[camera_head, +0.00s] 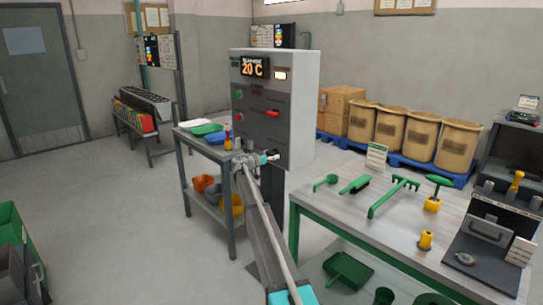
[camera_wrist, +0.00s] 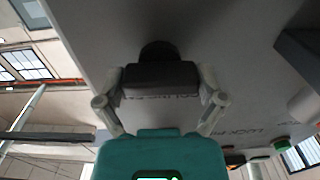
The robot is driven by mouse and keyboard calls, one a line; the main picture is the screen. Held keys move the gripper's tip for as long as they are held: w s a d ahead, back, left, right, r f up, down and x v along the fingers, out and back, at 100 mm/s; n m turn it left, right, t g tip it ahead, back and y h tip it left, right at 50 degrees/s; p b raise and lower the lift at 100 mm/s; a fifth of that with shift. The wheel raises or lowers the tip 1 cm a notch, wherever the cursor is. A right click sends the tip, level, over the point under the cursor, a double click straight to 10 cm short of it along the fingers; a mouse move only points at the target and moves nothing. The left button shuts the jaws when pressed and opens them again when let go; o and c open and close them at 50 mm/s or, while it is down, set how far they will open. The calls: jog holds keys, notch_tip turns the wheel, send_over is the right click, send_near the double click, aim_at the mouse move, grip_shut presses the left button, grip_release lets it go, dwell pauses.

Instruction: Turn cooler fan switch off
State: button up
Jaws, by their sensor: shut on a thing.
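The grey control cabinet (camera_head: 302,110) stands upright, with a lit display (camera_head: 254,67) reading 20 C. My gripper (camera_head: 268,158) is at the lower part of its front panel. In the wrist view my gripper (camera_wrist: 161,82) has one finger on each side of a dark block-shaped switch knob (camera_wrist: 160,74) and is shut on it. The knob stands out from the pale panel (camera_wrist: 220,35). Lettering beside the knob is partly hidden and I cannot read it fully. In the head view the knob is hidden behind my gripper.
A red handle (camera_head: 272,114) and a red button (camera_head: 238,117) are higher on the panel. A side table with coloured trays (camera_head: 207,129) stands left of the cabinet. A workbench (camera_head: 400,232) with green tools is at right. Open floor (camera_head: 110,220) lies at left.

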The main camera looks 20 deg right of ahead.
jog(key=shift+w+n, duration=0.15)
jog(key=shift+n, duration=0.25)
jog(key=n, duration=1.7)
dwell(0.6)
jog(key=o, duration=0.8)
